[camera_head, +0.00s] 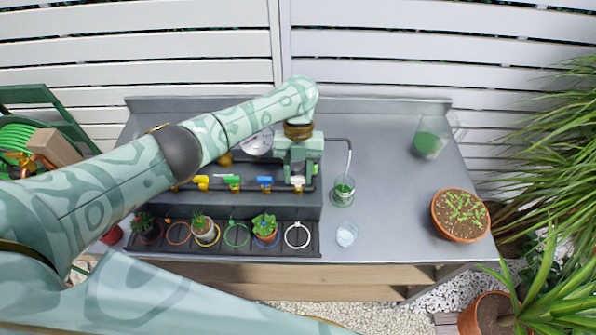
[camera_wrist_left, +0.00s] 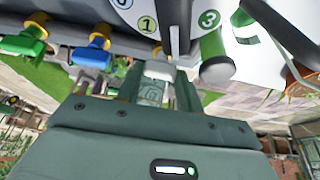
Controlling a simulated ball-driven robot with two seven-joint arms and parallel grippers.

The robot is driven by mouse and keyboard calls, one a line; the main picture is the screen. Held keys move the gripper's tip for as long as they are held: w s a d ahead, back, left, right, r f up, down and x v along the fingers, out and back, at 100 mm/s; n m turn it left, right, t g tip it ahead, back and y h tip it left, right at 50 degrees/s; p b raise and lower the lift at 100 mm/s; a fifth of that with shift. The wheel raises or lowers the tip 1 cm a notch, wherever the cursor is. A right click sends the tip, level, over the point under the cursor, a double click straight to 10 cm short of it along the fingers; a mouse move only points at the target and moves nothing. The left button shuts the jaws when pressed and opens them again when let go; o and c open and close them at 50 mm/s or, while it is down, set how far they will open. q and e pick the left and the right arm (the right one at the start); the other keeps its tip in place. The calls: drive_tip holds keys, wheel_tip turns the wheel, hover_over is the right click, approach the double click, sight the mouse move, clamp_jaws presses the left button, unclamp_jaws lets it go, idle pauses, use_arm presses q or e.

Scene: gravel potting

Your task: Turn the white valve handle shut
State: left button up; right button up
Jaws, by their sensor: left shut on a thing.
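The white valve handle (camera_head: 298,181) is at the right end of the row of valves on the grey rig. My left gripper (camera_head: 298,170) comes down over it from above and hides part of it. In the left wrist view, my left gripper (camera_wrist_left: 158,84) has its fingers on either side of the white handle (camera_wrist_left: 160,71) and is shut on it. I cannot tell the handle's exact angle. My right gripper is not in view.
Blue (camera_head: 265,183), green (camera_head: 232,181) and yellow (camera_head: 201,182) valves sit left of the handle. A glass with green contents (camera_head: 343,190) stands close on the right.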

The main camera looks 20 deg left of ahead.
use_arm(q)
drive_tip(key=o, duration=1)
drive_tip(key=p+v, duration=0.2)
drive_tip(key=v, duration=1.4)
drive_tip(key=shift+w+r+p, duration=0.1)
drive_tip(key=shift+w+p, duration=0.1)
drive_tip(key=shift+p, duration=0.2)
drive_tip(key=shift+s, duration=0.1)
